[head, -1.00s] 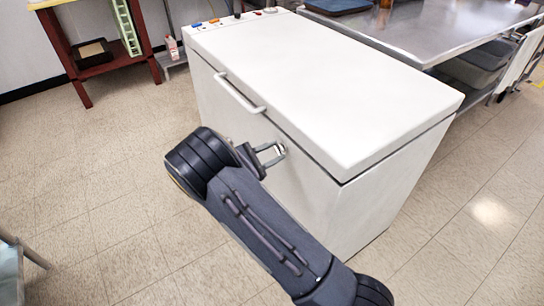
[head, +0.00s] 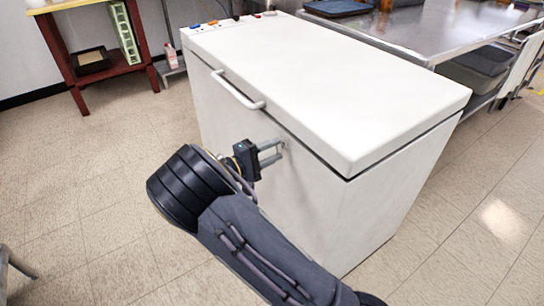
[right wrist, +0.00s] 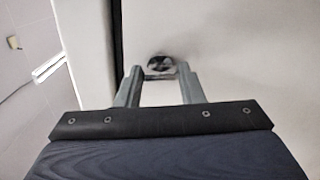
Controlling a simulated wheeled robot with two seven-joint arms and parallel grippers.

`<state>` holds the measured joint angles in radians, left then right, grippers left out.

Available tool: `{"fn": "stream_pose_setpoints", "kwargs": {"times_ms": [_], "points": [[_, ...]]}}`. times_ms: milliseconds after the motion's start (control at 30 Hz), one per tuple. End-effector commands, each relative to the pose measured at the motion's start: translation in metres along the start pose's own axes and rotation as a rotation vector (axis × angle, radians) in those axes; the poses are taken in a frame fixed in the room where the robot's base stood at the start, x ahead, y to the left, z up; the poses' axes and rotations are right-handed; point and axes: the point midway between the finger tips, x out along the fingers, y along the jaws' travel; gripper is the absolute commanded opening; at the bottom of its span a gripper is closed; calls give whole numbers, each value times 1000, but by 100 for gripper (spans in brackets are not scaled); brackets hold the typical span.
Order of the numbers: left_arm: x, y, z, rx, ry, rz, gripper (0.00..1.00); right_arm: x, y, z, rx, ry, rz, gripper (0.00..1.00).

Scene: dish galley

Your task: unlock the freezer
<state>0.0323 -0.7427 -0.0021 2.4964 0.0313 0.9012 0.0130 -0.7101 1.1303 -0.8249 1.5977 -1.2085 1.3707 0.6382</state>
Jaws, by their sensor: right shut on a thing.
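The freezer (head: 330,75) is a white chest with its lid down and a white bar handle (head: 237,91) on the front edge. It also fills much of the right wrist view (right wrist: 250,50). A small round dark lock (right wrist: 161,65) sits on its front panel. My right gripper (head: 279,150) is at the front panel, below and right of the handle. In the right wrist view its fingertips (right wrist: 160,73) are on either side of a small flat piece at the lock, which looks like a key. The fingers partly hide it, so its shape is unclear. My left gripper is out of view.
A steel table (head: 440,30) with bins below stands behind the freezer, on the right. A red-brown shelf stand (head: 85,60) is at the back left. The tiled floor (head: 90,180) left of the freezer is clear.

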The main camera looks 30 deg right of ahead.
Motion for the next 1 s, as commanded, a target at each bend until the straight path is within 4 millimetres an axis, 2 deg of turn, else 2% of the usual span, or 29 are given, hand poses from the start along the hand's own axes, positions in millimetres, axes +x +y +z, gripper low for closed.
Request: {"fn": "stream_pose_setpoints", "kwargs": {"times_ms": [100,400,933,967,1000], "points": [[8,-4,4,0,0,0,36,0,-4,0,70,1,-2,12],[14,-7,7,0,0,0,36,-1,-2,0,178,1,-2,12],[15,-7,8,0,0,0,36,0,-2,0,202,1,-2,12],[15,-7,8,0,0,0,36,0,-2,0,202,1,-3,36],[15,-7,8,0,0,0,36,0,-2,0,202,1,-2,41]]}}
